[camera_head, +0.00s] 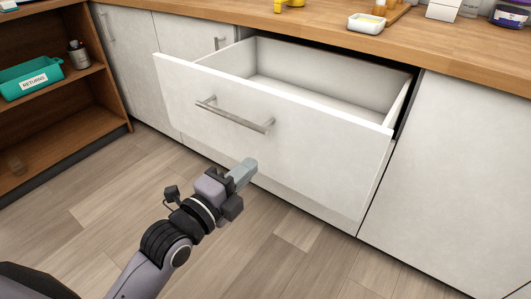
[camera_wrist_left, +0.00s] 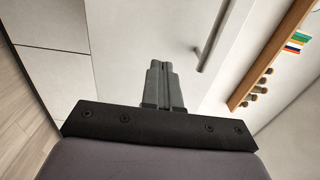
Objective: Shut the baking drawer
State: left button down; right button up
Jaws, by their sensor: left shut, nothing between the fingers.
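The white baking drawer (camera_head: 320,160) stands pulled out under the wooden counter in the head view, and its inside looks empty. Its bar handle (camera_head: 235,117) runs across the front panel, and the handle also shows in the left wrist view (camera_wrist_left: 213,38). My left gripper (camera_head: 250,165) is shut and empty, in front of the drawer front and below the handle's right end. In the left wrist view the closed fingers (camera_wrist_left: 161,65) point at the pale drawer front (camera_wrist_left: 125,45), beside the handle. I cannot tell whether the fingertips touch the panel. My right gripper is not in view.
The wooden counter (camera_head: 330,35) above carries a small white dish (camera_head: 366,23) and other items. A brown shelf (camera_head: 60,115) with a teal returns bin (camera_head: 32,78) stands at the left. The wooden floor (camera_head: 300,260) before the drawer is clear.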

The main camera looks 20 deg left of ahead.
aim_at(274, 144)
pick_arm(q)
jog(key=b+x, duration=0.1)
jog(key=x, duration=0.5)
jog(key=shift+w, duration=0.3)
jog(key=shift+w+d, duration=0.1)
jog(key=shift+w, duration=0.05)
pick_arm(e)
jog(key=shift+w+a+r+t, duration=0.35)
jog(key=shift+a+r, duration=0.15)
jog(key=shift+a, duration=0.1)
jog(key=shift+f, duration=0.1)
